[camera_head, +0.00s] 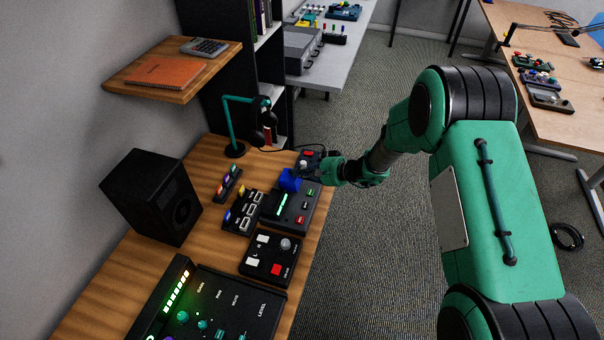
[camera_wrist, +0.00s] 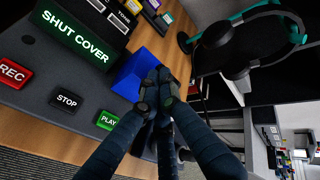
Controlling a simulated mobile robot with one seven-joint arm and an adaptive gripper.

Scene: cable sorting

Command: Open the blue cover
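The blue cover (camera_head: 290,180) sits at the far left part of a dark control box (camera_head: 296,215). It also shows in the wrist view (camera_wrist: 138,72), as a blue block beside a lit green display reading "SHUT COVER" (camera_wrist: 75,35). My gripper (camera_head: 318,174) is at the right side of the cover. In the wrist view my gripper (camera_wrist: 158,84) has its fingertips together, right against the cover's near edge. They look to touch it, with nothing visible between them. The fingers hide part of the cover, and I cannot tell how far it is raised.
Red REC (camera_wrist: 13,72), STOP (camera_wrist: 67,100) and green PLAY (camera_wrist: 107,120) buttons lie close to my fingers. Headphones (camera_head: 266,118) hang on a teal stand behind. Other panels (camera_head: 270,258) and a black speaker (camera_head: 152,196) fill the desk's left and front.

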